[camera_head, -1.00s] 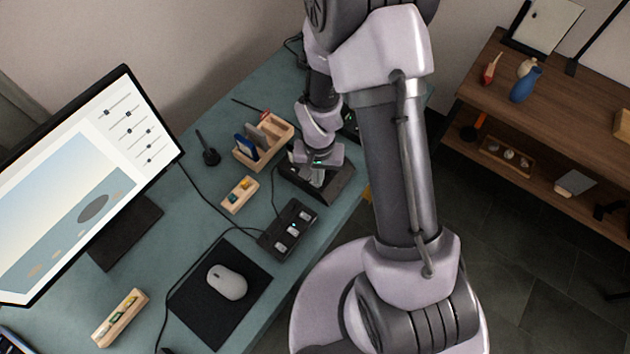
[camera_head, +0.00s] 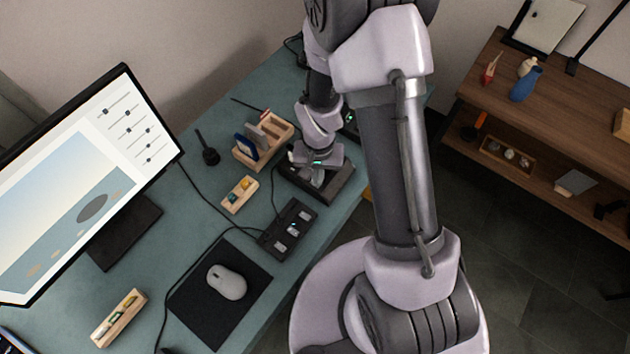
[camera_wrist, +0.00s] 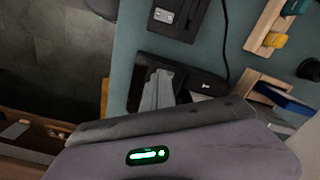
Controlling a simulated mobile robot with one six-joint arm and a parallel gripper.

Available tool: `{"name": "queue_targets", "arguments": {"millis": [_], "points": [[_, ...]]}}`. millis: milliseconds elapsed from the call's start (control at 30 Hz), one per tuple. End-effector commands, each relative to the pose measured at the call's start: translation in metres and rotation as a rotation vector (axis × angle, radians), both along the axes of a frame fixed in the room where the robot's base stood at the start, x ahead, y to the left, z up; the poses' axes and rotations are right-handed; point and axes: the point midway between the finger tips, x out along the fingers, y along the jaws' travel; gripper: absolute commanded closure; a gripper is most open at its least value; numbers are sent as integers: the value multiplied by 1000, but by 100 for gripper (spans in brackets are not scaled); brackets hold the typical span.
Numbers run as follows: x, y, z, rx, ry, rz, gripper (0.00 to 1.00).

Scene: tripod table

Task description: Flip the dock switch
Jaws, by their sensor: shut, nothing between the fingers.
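The black dock (camera_head: 338,188) sits near the right edge of the teal desk, under my arm. It also shows in the wrist view (camera_wrist: 212,80), with a small white mark on its right part. My gripper (camera_head: 318,181) points down at the dock, with its fingers shut and nothing between them. In the wrist view the grey fingers (camera_wrist: 157,88) are over the dock and hide part of it. I cannot tell whether the tips touch it. I cannot make out the switch or its position.
A black slider box (camera_head: 288,230) lies in front of the dock, on a cable. A wooden organizer (camera_head: 262,150) and a small wooden tray (camera_head: 239,195) stand to the left. A mouse (camera_head: 227,281) rests on a black mat (camera_head: 200,318). The monitor (camera_head: 80,190) is further left.

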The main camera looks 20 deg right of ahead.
Motion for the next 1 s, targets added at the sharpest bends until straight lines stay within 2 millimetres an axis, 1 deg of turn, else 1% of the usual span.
{"name": "queue_targets", "arguments": {"millis": [1000], "points": [[0,0,-15,0,0,0,100]]}}
